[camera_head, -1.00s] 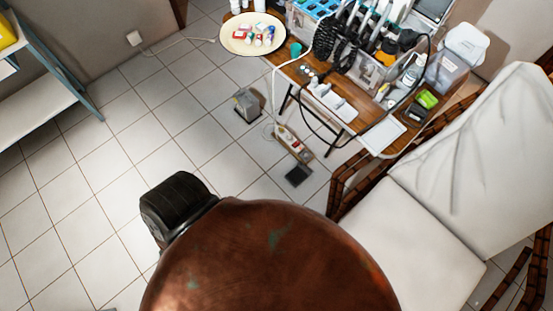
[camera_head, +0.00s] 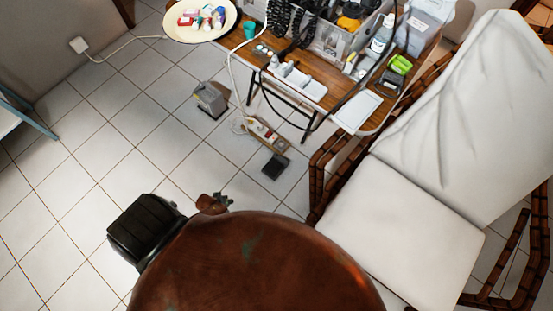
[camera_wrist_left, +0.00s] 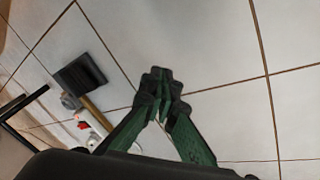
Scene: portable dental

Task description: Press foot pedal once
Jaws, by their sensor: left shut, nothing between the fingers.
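A flat black pad that looks like the foot pedal (camera_head: 275,166) lies on the tile floor in the head view, at the near end of a narrow wooden board. It also shows in the left wrist view (camera_wrist_left: 80,76) at the upper left. My left gripper (camera_head: 223,201) shows small in the head view, nearer to me and left of the pad, clear of it. In the left wrist view its green fingers (camera_wrist_left: 160,84) are closed together at the tips, empty, over bare tile to the right of the pad. My right gripper is not in view.
A power strip (camera_head: 262,131) lies behind the pad. A grey box-like device (camera_head: 210,99) stands on the floor farther left. The wooden table (camera_head: 252,62) is behind, and the white reclining chair (camera_head: 405,225) is right. Floor at left is open.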

